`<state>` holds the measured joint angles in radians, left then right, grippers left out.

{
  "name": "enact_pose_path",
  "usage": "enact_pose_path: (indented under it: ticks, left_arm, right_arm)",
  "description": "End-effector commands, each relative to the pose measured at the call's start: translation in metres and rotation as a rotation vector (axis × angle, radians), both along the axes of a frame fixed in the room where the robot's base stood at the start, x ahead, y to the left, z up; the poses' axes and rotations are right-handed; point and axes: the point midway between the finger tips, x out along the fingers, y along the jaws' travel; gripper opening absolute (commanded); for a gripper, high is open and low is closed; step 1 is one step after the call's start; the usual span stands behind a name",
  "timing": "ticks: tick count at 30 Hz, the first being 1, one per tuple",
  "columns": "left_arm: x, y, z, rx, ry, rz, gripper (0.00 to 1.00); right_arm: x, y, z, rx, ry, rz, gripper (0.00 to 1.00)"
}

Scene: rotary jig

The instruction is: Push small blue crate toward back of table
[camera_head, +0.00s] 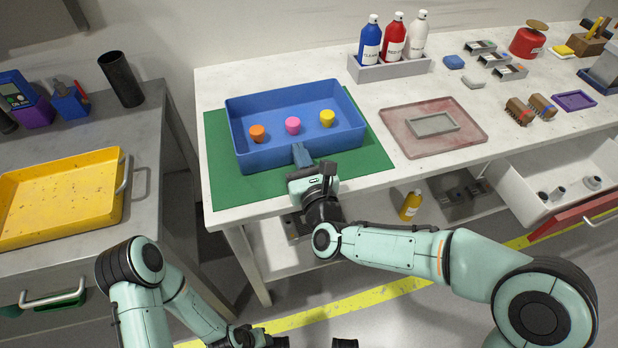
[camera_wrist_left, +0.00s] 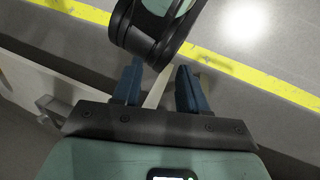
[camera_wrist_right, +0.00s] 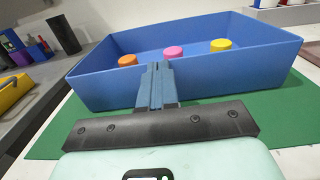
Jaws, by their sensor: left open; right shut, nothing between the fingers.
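The small blue crate (camera_head: 340,141) sits on a green mat (camera_head: 222,190) on the white table. Inside it are an orange piece (camera_head: 257,133), a pink piece (camera_head: 292,125) and a yellow piece (camera_head: 327,118). My right gripper (camera_head: 300,153) is shut and empty, with its fingertips at the crate's front wall; whether they touch is hard to tell. In the right wrist view the crate's wall (camera_wrist_right: 100,91) lies directly beyond the blue fingers (camera_wrist_right: 157,68). My left gripper (camera_wrist_left: 157,85) is open and empty, low over the floor and away from the table.
Behind the crate, a grey rack holds blue, red and white bottles (camera_head: 393,40). A reddish tray (camera_head: 455,145) lies right of the mat. A yellow tray (camera_head: 118,200) and a black cup (camera_head: 120,78) stand on the left bench. The white table is bare behind the crate.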

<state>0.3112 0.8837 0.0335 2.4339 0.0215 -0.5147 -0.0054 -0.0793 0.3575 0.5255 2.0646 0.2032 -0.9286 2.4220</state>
Motion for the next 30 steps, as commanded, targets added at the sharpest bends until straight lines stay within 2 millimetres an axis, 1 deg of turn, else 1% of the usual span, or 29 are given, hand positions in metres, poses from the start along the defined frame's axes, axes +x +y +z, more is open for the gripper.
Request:
enact_pose_path:
  ticks: [1,3,9,12,16,21,27,30]
  left_arm:
    - [0.009,0.004,-0.012,0.011,-0.021,0.01,0.43]
    - [0.02,0.01,-0.019,0.025,-0.051,0.022,0.43]
    - [0.046,0.024,-0.037,0.059,-0.12,0.05,0.43]
    - [0.053,0.029,-0.043,0.071,-0.138,0.06,0.43]
    - [0.052,0.032,-0.05,0.076,-0.13,0.064,0.43]
    - [0.047,0.033,-0.055,0.078,-0.112,0.064,0.43]
    - [0.05,0.032,-0.05,0.077,-0.123,0.065,0.43]
    - [0.052,0.032,-0.048,0.077,-0.132,0.064,0.43]
  right_arm:
    - [0.012,0.003,-0.006,0.003,0.003,-0.002,0.0]
    - [0.027,0.009,-0.007,0.003,0.004,-0.002,0.0]
    - [0.066,0.023,-0.006,0.003,0.005,0.0,0.0]
    - [0.085,0.03,-0.006,0.003,0.007,0.0,0.0]
    - [0.108,0.039,-0.005,0.003,0.006,0.0,0.0]
    - [0.136,0.048,-0.003,0.003,0.006,0.0,0.0]
    - [0.162,0.058,-0.002,0.002,0.007,0.001,0.0]
    - [0.17,0.059,-0.002,0.001,0.006,-0.001,0.0]
